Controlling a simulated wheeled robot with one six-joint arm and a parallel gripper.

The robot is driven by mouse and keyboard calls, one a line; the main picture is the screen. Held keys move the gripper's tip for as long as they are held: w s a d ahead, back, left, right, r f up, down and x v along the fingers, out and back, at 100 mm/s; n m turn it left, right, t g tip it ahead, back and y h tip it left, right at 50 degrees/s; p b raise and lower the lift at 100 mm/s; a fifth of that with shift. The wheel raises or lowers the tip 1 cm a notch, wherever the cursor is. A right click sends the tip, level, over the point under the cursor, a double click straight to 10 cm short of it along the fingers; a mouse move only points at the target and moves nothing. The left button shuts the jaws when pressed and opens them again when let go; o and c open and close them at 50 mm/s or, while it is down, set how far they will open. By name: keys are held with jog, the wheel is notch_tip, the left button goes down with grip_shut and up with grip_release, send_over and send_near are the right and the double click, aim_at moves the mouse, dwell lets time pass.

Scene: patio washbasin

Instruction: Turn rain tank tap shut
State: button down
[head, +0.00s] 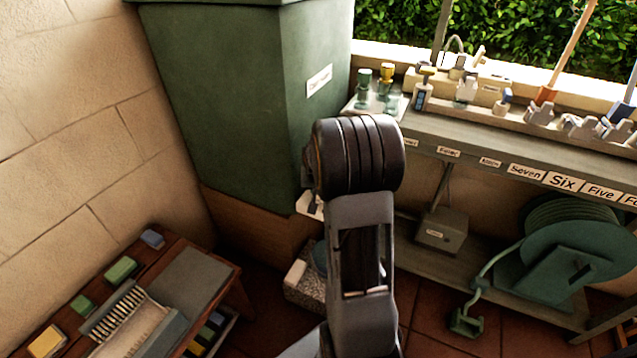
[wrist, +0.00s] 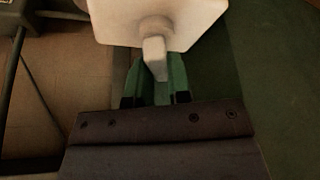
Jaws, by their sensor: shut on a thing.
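The dark green rain tank (head: 245,95) stands against the wall in the head view, on a brown base. In the wrist view its tap shows as a pale square plate (wrist: 190,22) with a round hub and a short pale lever (wrist: 154,58). My gripper (wrist: 156,80) has its green fingers on either side of the lever and is shut on it. The lever points from the hub toward my gripper. In the head view, my arm hides the gripper and most of the tap; only a small pale part (head: 309,205) shows beside the arm.
A grey shelf (head: 470,135) with labelled places, bottles and tools runs to the right. A green hose reel (head: 575,260) stands beneath it. A low wooden bench (head: 225,285) with brushes and blocks is at lower left. A speckled block (head: 300,290) sits below the tank.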

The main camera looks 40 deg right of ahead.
jog(key=m+b, duration=0.1)
jog(key=m+h+b, duration=0.1)
jog(key=m, duration=0.1)
jog(key=shift+w+a+f+g, duration=0.1)
jog(key=shift+f+g, duration=0.1)
jog(key=shift+g, duration=0.2)
jog(key=shift+r+m+g+b, duration=0.1)
jog(key=shift+m+g+b, duration=0.2)
jog(key=shift+m+b, duration=0.8)
jog(key=shift+r+m, duration=0.1)
jog(key=shift+m, duration=0.2)
jog(key=c, duration=1.3)
grip_release()
jog(key=shift+a, duration=0.1)
jog(key=shift+o, duration=1.2)
jog(key=p+v, duration=0.4)
jog(key=v, duration=0.9)
jog(key=shift+a+r, duration=0.25)
jog(key=shift+r, duration=0.1)
jog(key=shift+w, duration=0.15)
